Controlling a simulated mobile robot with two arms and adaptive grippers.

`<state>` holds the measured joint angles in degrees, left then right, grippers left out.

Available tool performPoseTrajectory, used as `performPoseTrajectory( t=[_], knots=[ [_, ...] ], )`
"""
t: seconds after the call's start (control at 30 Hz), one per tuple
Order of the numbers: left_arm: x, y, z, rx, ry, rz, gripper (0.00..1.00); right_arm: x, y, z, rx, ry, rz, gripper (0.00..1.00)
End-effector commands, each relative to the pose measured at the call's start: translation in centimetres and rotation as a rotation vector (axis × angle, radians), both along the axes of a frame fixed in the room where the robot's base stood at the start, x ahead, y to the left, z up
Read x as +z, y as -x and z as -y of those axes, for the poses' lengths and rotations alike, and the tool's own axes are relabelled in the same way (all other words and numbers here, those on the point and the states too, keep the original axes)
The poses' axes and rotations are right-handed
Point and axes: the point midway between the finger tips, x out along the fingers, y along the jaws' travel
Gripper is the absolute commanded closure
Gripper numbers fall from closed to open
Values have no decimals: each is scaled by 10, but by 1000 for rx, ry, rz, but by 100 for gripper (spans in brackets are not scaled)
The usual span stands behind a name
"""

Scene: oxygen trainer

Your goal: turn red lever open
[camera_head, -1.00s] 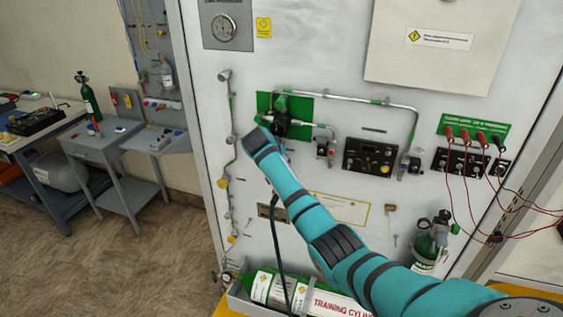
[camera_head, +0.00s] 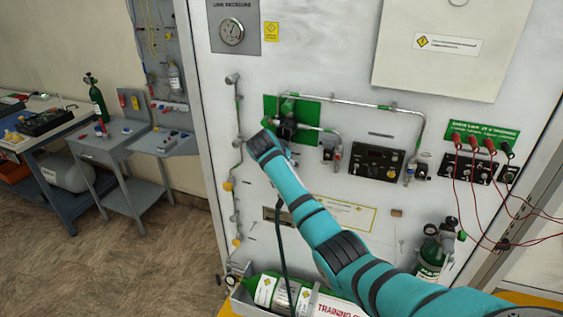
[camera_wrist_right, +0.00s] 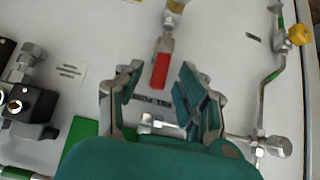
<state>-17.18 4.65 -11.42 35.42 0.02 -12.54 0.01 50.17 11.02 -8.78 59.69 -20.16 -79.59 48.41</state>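The red lever (camera_wrist_right: 161,70) shows in the right wrist view, hanging from a metal valve fitting (camera_wrist_right: 170,22) on the white panel. It lies in the gap between the fingertips of my right gripper (camera_wrist_right: 160,76), which is open. I cannot tell whether either finger touches it. In the head view my right arm reaches in from the lower right, and its gripper (camera_head: 285,126) is in front of the green plate (camera_head: 307,108). The red lever cannot be made out there, as the arm and gripper cover that area. My left gripper is not in view.
Metal pipes (camera_head: 365,103) run across the panel, with a black control box (camera_head: 377,163) to the right. A pipe with a yellow knob (camera_wrist_right: 299,35) is at the right in the wrist view.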

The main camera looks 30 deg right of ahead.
Motion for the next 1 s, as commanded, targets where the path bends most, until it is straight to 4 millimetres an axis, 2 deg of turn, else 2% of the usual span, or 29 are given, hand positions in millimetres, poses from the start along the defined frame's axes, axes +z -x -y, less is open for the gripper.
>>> performPoseTrajectory(
  t=[0.5,0.7,1.0],
  knots=[
    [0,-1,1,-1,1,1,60,68,43,-54,2,-1,2,62],
    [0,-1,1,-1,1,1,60,79,50,-62,1,-1,-1,62],
    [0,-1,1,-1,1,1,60,80,51,-63,1,0,-1,62]
  ],
)
